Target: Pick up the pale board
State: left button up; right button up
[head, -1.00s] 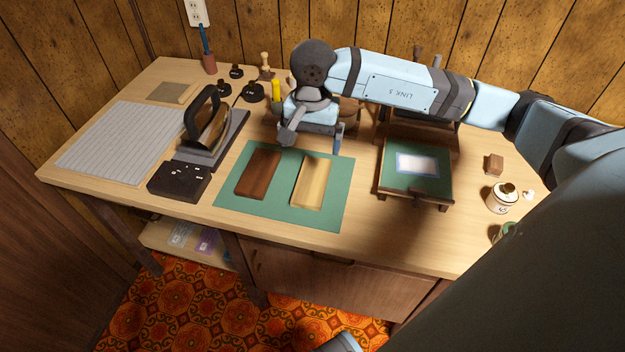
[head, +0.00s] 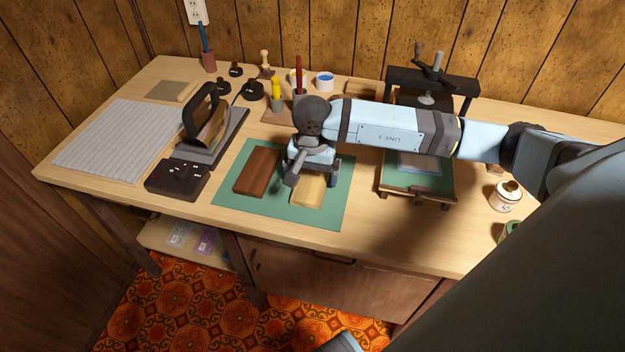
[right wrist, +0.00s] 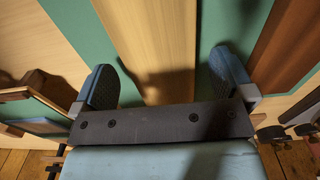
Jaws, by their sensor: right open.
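The pale board (head: 308,193) lies on the green mat (head: 284,219), to the right of the dark brown board (head: 259,170). My right gripper (head: 314,177) is over the far part of the pale board and hides it there. In the right wrist view the pale board (right wrist: 152,40) runs between the two spread fingers of the gripper (right wrist: 164,85). The jaws are open and empty, one finger on each side of the board, with green mat showing between. The dark board (right wrist: 288,45) is beyond one finger. My left gripper is not in view.
To the right stands a green-topped frame (head: 415,184) before a dark press (head: 430,80), partly behind my arm. To the left are a dark block (head: 176,180), a tool with a black handle (head: 203,115) and a striped sheet (head: 115,138). Cups and tools stand behind.

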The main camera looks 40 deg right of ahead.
jog(key=shift+f, duration=0.6)
jog(key=c, duration=1)
jog(key=shift+r, duration=0.1)
